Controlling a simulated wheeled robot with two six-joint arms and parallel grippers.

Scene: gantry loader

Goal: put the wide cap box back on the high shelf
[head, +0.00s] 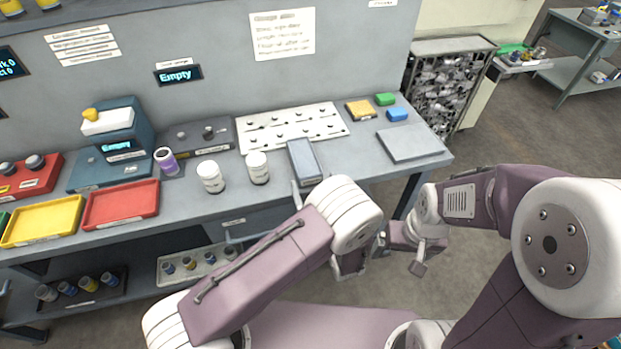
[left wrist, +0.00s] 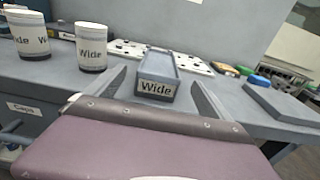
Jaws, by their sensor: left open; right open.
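The wide cap box is a long grey-blue box (head: 305,163) on the workbench, in front of the white perforated board. In the left wrist view its front end (left wrist: 156,89) carries a "Wide" label. My left gripper (head: 311,188) is open at the near end of the box. In the left wrist view its two fingers (left wrist: 158,97) stand on either side of the box's near end, with gaps to both sides. My right gripper (head: 402,257) is open and empty, off the bench's front edge. I cannot make out the high shelf.
Two white "Wide" jars (head: 210,177) (head: 257,168) stand left of the box. A purple-banded jar (head: 166,160) is further left. A flat grey plate (head: 411,143) lies to the right, with green and blue blocks (head: 397,114) behind it. Red and yellow trays (head: 120,205) (head: 42,222) are at the left.

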